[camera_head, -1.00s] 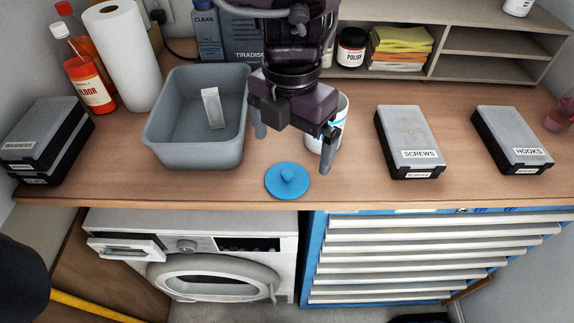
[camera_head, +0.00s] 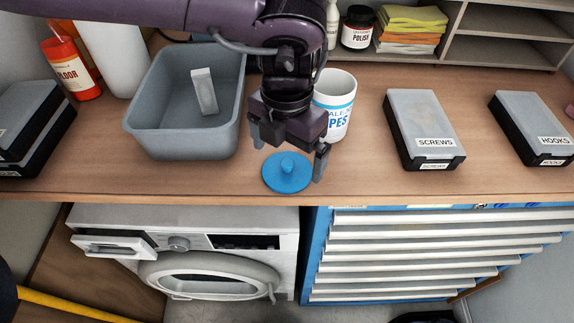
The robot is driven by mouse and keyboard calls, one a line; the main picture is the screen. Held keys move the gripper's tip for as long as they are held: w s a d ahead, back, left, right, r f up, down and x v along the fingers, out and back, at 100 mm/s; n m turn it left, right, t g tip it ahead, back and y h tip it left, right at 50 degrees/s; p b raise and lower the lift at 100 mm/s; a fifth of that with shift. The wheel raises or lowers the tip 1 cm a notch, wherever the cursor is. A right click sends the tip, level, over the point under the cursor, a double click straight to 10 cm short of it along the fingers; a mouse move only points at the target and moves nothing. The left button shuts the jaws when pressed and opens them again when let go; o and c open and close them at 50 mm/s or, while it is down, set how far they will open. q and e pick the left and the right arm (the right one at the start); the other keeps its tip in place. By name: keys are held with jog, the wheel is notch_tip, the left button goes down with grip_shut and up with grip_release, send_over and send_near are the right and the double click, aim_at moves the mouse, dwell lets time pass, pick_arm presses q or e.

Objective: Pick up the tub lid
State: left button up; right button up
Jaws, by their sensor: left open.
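The blue round tub lid (camera_head: 287,175) with a small knob on top lies flat on the wooden workbench near its front edge. My left gripper (camera_head: 288,160) is open and points down above the lid, with one finger to each side of the knob. The fingers do not appear to touch the lid. The white tub (camera_head: 336,108) with a blue label stands just behind and to the right of the gripper, its top open. My right gripper is out of view.
A grey bin (camera_head: 183,140) holding a small pale block (camera_head: 205,92) stands left of the gripper. The screws case (camera_head: 424,125) and hooks case (camera_head: 535,125) lie to the right. Stacked cases (camera_head: 30,125) sit far left. Bare bench (camera_head: 370,172) lies right of the lid.

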aim_at(286, 163)
pick_arm(q)
jog(key=shift+w+f, duration=0.2)
jog(key=shift+f, duration=1.3)
jog(key=c, duration=0.9)
jog(key=shift+r, duration=0.1)
jog(key=shift+c, duration=0.3)
